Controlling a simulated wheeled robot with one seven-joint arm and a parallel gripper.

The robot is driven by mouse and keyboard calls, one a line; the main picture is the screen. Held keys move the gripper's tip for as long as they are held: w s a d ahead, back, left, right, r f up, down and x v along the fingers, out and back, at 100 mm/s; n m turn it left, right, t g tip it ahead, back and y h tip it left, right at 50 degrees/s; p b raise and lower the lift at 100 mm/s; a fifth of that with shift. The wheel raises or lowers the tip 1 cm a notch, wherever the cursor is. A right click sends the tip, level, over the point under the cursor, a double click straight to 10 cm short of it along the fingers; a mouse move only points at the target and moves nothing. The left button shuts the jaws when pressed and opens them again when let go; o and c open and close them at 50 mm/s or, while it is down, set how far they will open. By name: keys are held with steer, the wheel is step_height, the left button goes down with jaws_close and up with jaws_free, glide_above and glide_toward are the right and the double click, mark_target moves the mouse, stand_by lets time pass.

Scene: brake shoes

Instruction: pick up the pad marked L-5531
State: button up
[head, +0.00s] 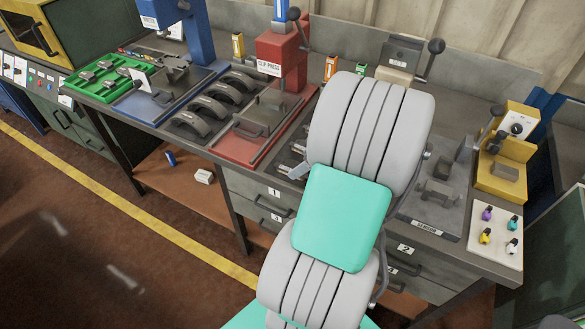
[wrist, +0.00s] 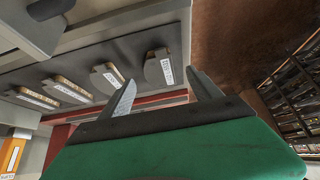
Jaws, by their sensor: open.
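Several dark curved pads lie in a row on the bench between the blue and red stations, with one pad (head: 187,123) nearest the front edge in the head view. In the wrist view a row of pads with white labels shows, including one pad (wrist: 152,70) that appears between my fingertips and another (wrist: 101,80) to its left. The labels are too small to read, so I cannot tell which is L-5531. My gripper (wrist: 162,78) is open and empty, with the pads beyond its fingertips. In the head view my arm hides most or all of the gripper.
A red clip press (head: 283,55) stands right of the pads, and a blue press (head: 195,40) stands behind to the left. A green tray (head: 105,78) holds parts. A yellow fixture (head: 505,165) stands at the right. The floor before the bench is clear.

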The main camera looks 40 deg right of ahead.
mark_target(294, 167)
steer(key=x, duration=0.3)
steer(key=shift+w, duration=0.15)
jaws_close()
stand_by(0.6)
